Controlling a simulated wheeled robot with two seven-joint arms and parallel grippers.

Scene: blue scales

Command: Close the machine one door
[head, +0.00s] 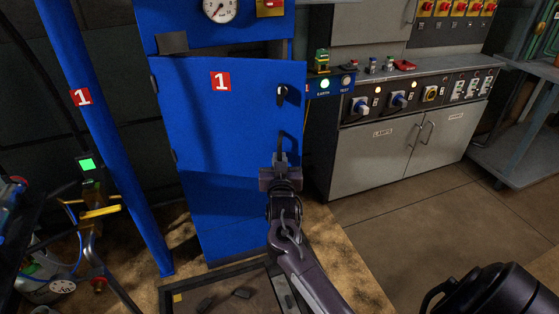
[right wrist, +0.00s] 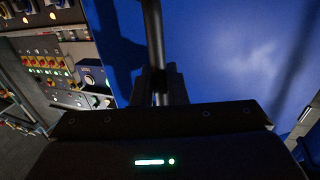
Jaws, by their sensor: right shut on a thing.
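The machine one door (head: 225,125) is a tall blue panel with a red "1" label, in the middle of the head view. Its top edge stands out from the blue frame, with a dark gap showing there, so it looks slightly ajar. A dark upright bar handle (head: 282,143) is on its right side. My right gripper (head: 280,163) is shut on the lower part of this handle. In the right wrist view the handle (right wrist: 154,40) runs upright between my fingers (right wrist: 160,85), with the blue door (right wrist: 230,60) close behind. My left gripper is not in view.
A blue post (head: 105,130) with another "1" label stands left of the door. A grey control cabinet (head: 385,155) stands to the right. A dark framed mat or tray (head: 180,298) lies on the floor below the door. Open floor (head: 430,220) is at the right.

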